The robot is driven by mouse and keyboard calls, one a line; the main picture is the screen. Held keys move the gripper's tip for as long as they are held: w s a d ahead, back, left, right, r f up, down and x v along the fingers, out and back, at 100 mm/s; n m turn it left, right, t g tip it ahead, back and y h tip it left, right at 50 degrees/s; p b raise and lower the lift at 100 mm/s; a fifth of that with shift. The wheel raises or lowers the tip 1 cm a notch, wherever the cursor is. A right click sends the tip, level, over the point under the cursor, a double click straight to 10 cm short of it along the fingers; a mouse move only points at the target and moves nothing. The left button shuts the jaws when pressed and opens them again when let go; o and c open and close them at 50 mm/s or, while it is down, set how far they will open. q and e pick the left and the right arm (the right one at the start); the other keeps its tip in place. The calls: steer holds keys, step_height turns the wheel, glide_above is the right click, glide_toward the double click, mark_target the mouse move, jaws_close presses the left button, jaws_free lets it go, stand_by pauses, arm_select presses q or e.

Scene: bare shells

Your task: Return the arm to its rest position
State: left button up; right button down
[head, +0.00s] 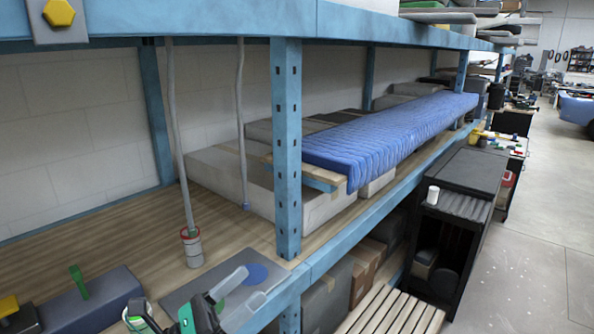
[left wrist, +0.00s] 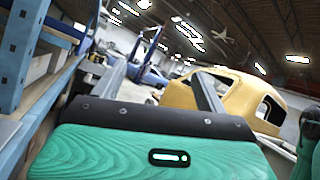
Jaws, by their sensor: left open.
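My left gripper (head: 243,288) shows at the bottom of the head view, near the shelf's front edge. Its two grey fingers are apart and nothing shows between them. A grey board (head: 185,296) with a blue disc (head: 256,273) lies on the shelf just behind it. In the left wrist view the two grey fingers of my left gripper (left wrist: 162,88) stand apart beyond a green panel, with open room between them. My right gripper is in neither view.
A blue shelf post (head: 287,150) stands close behind the gripper. A red-rimmed cup (head: 192,247) and a grey block (head: 92,303) are on the wooden shelf. A slatted wooden top (head: 392,315) and a black cabinet (head: 455,215) stand right. The aisle floor (head: 540,240) is clear.

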arm_select(q)
steer(key=w+a+f+n+t+y, duration=0.1)
steer(key=a+f+n+t+y, duration=0.15)
steer(key=a+n+y, duration=0.4)
steer(key=w+a+f+n+t+y, duration=0.1)
steer(key=f+n+t+y, duration=0.2)
steer(key=n, duration=0.7)
steer(key=w+a+f+n+t+y, duration=0.1)
steer(key=a+f+n+t+y, duration=0.15)
steer(key=n+y, duration=0.5)
steer(key=s+a+f+n+g+y, duration=0.2)
steer(key=a+f+n+g, duration=0.1)
steer(key=f+n, duration=0.25)
steer(key=s+a+f+n+g+y, duration=0.2)
steer(key=s+a+f+n+g, duration=0.15)
steer(key=f, duration=0.25)
steer(key=s+d+f+n+g+h, duration=0.25)
steer(key=s+f+n+g, duration=0.75)
steer(key=s+f, duration=0.65)
step_height(320, 180, down, 30)
steer(key=s+m+g, duration=0.2)
steer(key=s, duration=0.1)
steer(key=s+a+f+g, duration=0.1)
steer(key=s+a+f, duration=0.2)
steer(key=s+f, duration=1.5)
steer(key=shift+a+f+y, duration=0.15)
steer(key=shift+f+y, duration=0.2)
steer(key=shift+y, duration=0.1)
